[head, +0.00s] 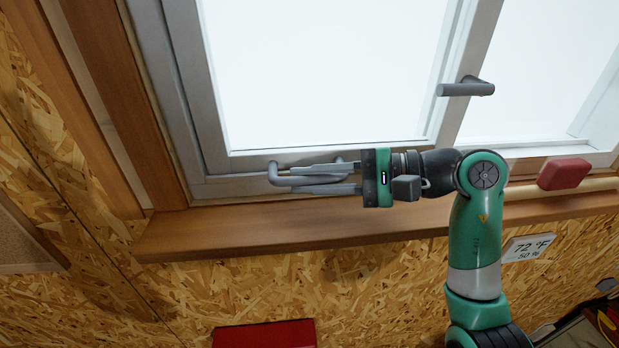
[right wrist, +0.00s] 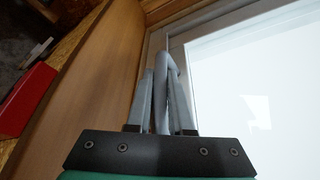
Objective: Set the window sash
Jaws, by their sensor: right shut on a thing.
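The window sash (head: 203,80) is a light grey frame around bright glass, and it fills the upper middle of the head view. Its lower rail carries a grey bar handle (head: 275,178). My right gripper (head: 305,179) comes in from the right, low above the sill, and is shut on this handle. In the right wrist view the handle (right wrist: 167,75) stands between the two fingers of my right gripper (right wrist: 163,100). A second grey handle (head: 465,89) sits on the upright at the sash's right side. The fingers partly hide the lower handle. My left gripper is not in view.
A wooden sill (head: 250,230) runs below the window. A red block (head: 564,174) and a pale rod (head: 600,184) are at its right. A temperature display (head: 528,247) is on the chipboard wall below. A red box (head: 264,334) shows at the bottom.

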